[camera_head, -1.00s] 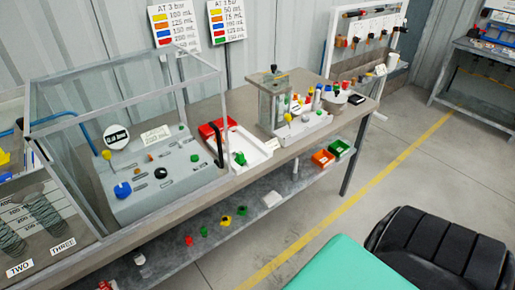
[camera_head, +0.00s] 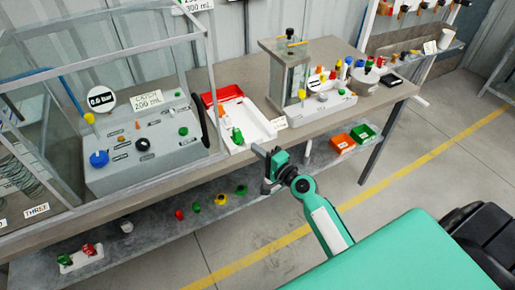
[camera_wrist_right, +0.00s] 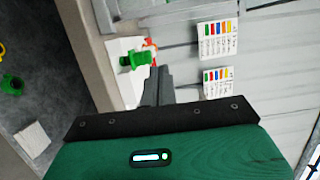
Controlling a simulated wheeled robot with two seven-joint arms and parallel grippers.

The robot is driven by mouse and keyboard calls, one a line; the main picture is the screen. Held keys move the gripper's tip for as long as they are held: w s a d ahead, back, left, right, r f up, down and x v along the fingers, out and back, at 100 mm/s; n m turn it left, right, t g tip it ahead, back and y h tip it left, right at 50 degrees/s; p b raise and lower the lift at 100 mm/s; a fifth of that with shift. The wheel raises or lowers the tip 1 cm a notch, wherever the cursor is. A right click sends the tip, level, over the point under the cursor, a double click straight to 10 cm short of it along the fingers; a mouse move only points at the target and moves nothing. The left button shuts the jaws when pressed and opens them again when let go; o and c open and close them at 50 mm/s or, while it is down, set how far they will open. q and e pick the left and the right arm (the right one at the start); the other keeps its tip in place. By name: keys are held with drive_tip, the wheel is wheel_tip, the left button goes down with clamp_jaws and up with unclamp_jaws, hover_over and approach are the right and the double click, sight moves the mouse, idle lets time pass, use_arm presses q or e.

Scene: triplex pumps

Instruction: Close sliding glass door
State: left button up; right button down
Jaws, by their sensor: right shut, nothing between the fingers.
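The glass enclosure with a grey metal frame (camera_head: 205,72) stands on the left of the workbench, in the head view. A black upright handle (camera_head: 204,122) is at its front right edge. Behind the glass sits a grey control panel (camera_head: 150,165) with a gauge and knobs. How far the sliding door stands open is hard to tell. My right gripper (camera_head: 262,168) is shut and empty, in front of the bench edge and apart from the handle, to its lower right. Its fingers (camera_wrist_right: 155,88) also show in the right wrist view. My left gripper is out of view.
A red and white tray (camera_head: 247,125) lies right of the enclosure, with a green fitting (camera_head: 237,136) on it. A clear pump unit (camera_head: 288,80) stands farther right. The floor in front is open.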

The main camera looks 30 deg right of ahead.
drive_tip(key=p+x, duration=0.1)
drive_tip(key=x, duration=0.7)
drive_tip(key=shift+d, duration=0.1)
drive_tip(key=a+p, duration=0.2)
drive_tip(key=a, duration=0.1)
drive_tip(key=shift+a, duration=0.15)
drive_tip(key=shift+s+a+f, duration=0.1)
drive_tip(key=shift+a, duration=0.25)
drive_tip(key=shift+a+f, duration=0.1)
